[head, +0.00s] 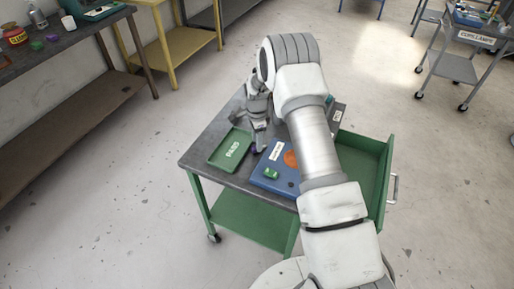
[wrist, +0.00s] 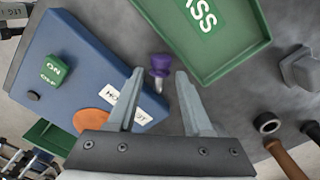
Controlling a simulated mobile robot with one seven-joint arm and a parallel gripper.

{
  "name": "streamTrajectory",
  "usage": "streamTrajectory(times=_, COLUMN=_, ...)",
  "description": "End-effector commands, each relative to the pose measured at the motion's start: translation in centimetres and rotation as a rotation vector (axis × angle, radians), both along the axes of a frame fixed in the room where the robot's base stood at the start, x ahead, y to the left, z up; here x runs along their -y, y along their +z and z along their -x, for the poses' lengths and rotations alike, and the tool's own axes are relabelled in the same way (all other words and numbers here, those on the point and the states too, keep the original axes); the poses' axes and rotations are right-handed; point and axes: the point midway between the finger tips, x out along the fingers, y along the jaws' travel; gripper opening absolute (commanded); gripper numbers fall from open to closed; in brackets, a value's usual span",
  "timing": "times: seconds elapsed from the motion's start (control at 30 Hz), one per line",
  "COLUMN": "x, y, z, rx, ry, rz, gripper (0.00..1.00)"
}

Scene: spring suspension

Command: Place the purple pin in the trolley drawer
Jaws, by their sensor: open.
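The purple pin (wrist: 160,62) stands on the grey trolley top (wrist: 225,105), between the blue box and the green PASS tray. In the wrist view it shows just beyond my fingertips, near the middle of the gap. My gripper (wrist: 158,76) is open, with nothing held between its fingers. In the head view my gripper (head: 258,145) is low over the trolley top, beside the PASS tray; the pin is largely hidden there. The green trolley drawer (head: 384,184) is pulled out on the right side of the trolley, partly hidden by my arm.
The green PASS tray (head: 213,160) and the blue box (head: 262,182) with a green ON/OFF switch (head: 271,173) flank the pin closely. A hex bolt (wrist: 301,68) and a wooden-handled tool (wrist: 285,158) lie at right in the wrist view. A workbench (head: 60,50) stands left.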

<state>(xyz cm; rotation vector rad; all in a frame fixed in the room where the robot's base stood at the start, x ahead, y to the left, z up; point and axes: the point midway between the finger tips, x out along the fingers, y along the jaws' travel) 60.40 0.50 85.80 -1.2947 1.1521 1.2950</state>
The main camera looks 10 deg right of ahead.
Motion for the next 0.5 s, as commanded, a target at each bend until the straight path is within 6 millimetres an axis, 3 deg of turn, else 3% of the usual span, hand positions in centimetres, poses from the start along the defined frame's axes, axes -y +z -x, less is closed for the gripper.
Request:
streamTrajectory(times=0.2, x=0.0, y=-2.3, z=0.0, rx=0.000, ry=-0.001, rz=0.000, gripper=0.51)
streamTrajectory(times=0.47, x=0.0, y=-2.5, z=0.0, rx=0.001, ry=-0.001, rz=0.000, gripper=0.51)
streamTrajectory(times=0.5, x=0.0, y=-2.5, z=0.0, rx=0.001, ry=-0.001, rz=0.000, gripper=0.43)
